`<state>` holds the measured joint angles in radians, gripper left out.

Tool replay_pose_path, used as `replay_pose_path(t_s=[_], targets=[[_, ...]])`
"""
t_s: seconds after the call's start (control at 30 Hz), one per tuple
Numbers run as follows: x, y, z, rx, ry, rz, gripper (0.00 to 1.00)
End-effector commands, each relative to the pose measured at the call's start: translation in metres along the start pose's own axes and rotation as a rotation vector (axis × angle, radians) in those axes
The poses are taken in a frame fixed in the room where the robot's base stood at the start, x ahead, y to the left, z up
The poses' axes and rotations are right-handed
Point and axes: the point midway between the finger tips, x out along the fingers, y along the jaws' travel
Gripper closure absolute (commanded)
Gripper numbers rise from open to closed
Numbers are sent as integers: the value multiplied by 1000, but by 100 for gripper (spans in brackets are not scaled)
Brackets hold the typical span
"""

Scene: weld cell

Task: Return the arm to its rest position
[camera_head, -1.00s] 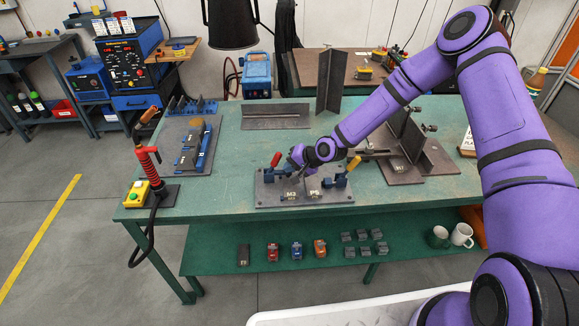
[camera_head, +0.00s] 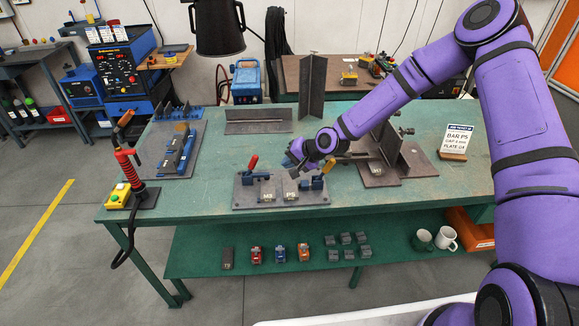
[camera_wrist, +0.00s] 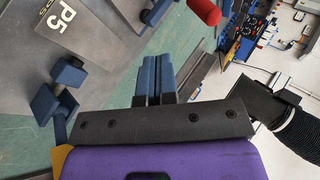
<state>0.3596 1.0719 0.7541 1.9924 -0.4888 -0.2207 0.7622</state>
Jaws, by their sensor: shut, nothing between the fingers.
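My purple arm (camera_head: 375,105) reaches in from the right over the green table. My gripper (camera_head: 292,164) is above the fixture plate (camera_head: 240,203), near its back edge. In the wrist view the blue fingers of my gripper (camera_wrist: 153,62) are together, with nothing between them. The fixture plate carries blue clamps, one with a red handle (camera_head: 253,162) and one with a yellow handle (camera_head: 329,165). In the wrist view the P5 label (camera_wrist: 65,22) is at upper left and the red handle (camera_wrist: 205,11) is at the top. The fingers look clear of both.
Upright dark steel plates (camera_head: 312,88) stand behind my gripper; an angled assembly (camera_head: 402,155) stands under my forearm. A sign (camera_head: 456,142) is at right, a torch stand (camera_head: 128,165) at left. A black hood (camera_head: 218,28) hangs above.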

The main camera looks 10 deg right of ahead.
Motion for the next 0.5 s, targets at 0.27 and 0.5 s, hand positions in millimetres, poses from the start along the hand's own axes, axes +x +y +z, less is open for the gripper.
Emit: replay_pose_path(t_s=[0.27,0.5], targets=[[0,-1,0,-1,0,0,100],[-4,-2,-1,-14,0,11,100]])
